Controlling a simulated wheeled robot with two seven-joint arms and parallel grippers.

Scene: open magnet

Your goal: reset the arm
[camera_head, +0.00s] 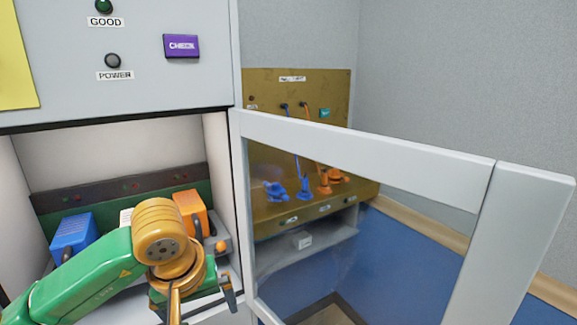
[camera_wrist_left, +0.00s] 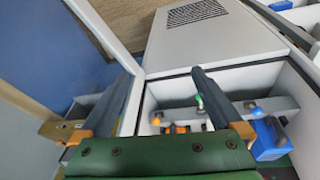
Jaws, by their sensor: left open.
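My left arm (camera_head: 88,272), green with orange joints, reaches in from the lower left of the head view, in front of an open cabinet compartment. My left gripper (camera_head: 231,292) is partly hidden behind the orange wrist joint, low near the compartment's right side. In the left wrist view, my left gripper (camera_wrist_left: 165,76) has its two dark fingers wide apart with nothing between them. My right gripper is in neither view.
A glazed, white-framed door (camera_head: 370,150) stands open to the right. A blue block (camera_head: 73,236) and an orange block (camera_head: 190,212) sit inside the compartment. A brown panel (camera_head: 300,90) with blue and orange cables stands behind the door. A purple label (camera_head: 181,46) is above.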

